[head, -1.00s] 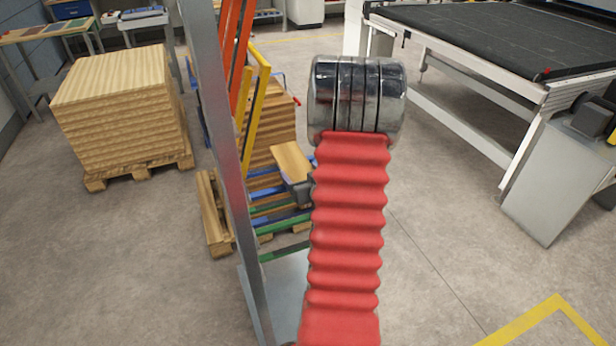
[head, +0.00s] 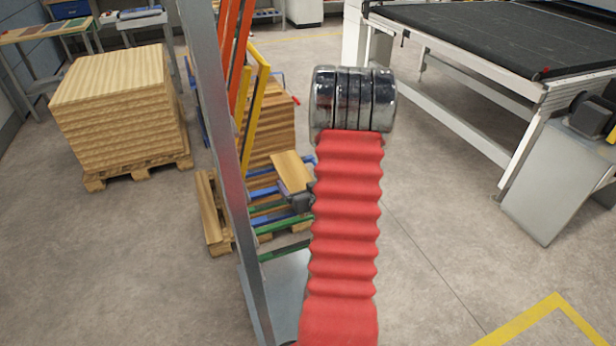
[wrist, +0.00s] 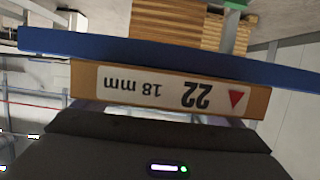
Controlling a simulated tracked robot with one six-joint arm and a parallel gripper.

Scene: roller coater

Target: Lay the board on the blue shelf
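The board (head: 291,170) is a light wooden plank. It sticks out over the blue arms of the rack in the head view. The wrist view shows its end edge (wrist: 90,80), with a label reading "22" and "18 mm" upside down. My gripper (head: 302,202) is at the board's near end, shut on it. In the wrist view only its dark body shows, below the board. The blue shelf (head: 264,192) runs along the board in the wrist view (wrist: 60,43), very close to it. I cannot tell whether they touch.
The rack has a tall grey post (head: 222,160) at left, orange bars (head: 233,50) above and green bars (head: 285,250) below. A board stack (head: 120,110) on a pallet stands to the left. A black-belted conveyor (head: 500,40) stands at right.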

